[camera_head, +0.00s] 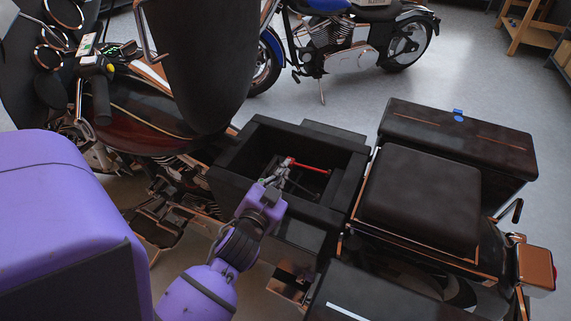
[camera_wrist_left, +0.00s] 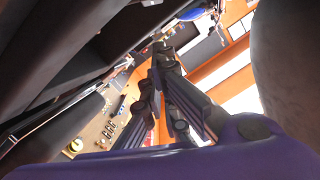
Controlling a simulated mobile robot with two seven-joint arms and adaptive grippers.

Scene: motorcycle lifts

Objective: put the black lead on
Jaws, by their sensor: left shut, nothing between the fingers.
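My left gripper (camera_head: 282,172) reaches down into the open black compartment (camera_head: 262,128) of the near motorcycle. Its fingers are shut with nothing between them; they also show in the left wrist view (camera_wrist_left: 160,62). A red lead or bar (camera_head: 311,168) lies beside the fingertips, running to the right inside the compartment. A thin dark piece (camera_head: 303,190) shows just below it; I cannot tell whether it is the black lead. The compartment floor is dark and partly hidden by my gripper and wrist. My right gripper is not in view.
The near motorcycle's dark seat (camera_head: 422,197) and a black side case (camera_head: 458,138) stand right of the compartment. Its handlebar (camera_head: 100,85) is at the upper left. A blue motorcycle (camera_head: 340,45) stands behind on open grey floor (camera_head: 340,100).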

